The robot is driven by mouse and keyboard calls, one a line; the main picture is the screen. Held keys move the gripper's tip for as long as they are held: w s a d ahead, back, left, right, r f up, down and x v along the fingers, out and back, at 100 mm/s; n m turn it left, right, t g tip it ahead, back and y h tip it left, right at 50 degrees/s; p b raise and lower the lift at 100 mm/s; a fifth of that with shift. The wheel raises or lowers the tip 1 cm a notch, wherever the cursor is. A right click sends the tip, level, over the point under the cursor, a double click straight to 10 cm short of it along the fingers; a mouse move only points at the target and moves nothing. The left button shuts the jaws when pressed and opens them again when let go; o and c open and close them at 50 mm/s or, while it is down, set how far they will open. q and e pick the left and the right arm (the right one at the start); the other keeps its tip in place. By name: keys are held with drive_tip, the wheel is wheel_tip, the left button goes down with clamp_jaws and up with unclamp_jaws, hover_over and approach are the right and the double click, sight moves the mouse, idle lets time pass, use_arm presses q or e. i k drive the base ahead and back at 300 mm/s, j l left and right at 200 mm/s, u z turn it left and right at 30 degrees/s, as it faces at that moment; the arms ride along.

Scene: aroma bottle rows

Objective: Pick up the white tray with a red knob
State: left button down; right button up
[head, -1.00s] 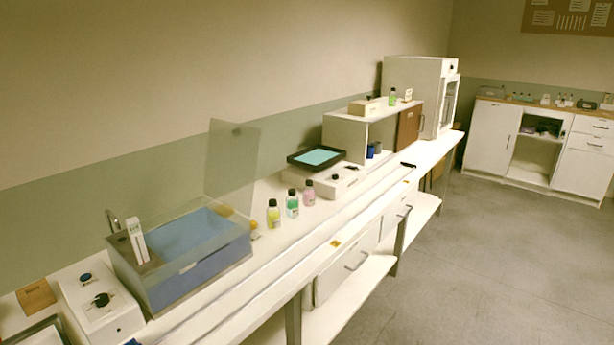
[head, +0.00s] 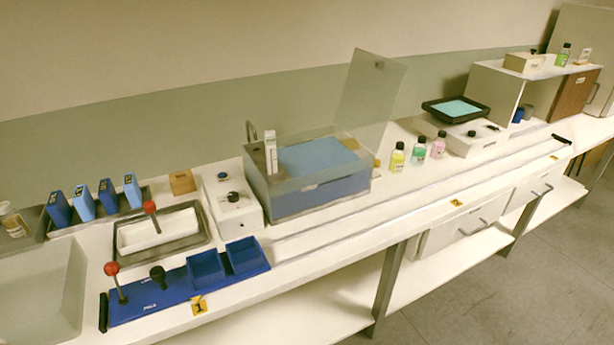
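A white tray (head: 135,236) sits inside a grey metal holder (head: 207,237) on the left part of the bench. A red knob (head: 150,207) stands on a dark stem over the white tray; I cannot tell exactly where the stem is fixed. A second red knob (head: 112,268) tops a lever on the blue panel in front. Neither of my grippers is in view.
The blue panel (head: 150,311) bears two blue bins. Behind the white tray stand several blue boxes (head: 83,202). To its right are a white device (head: 222,222) and a clear-lidded blue bath (head: 320,198). A pale box (head: 35,295) stands at left.

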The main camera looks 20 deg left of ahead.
sight(155, 232)
drive_tip(key=u, duration=1.8)
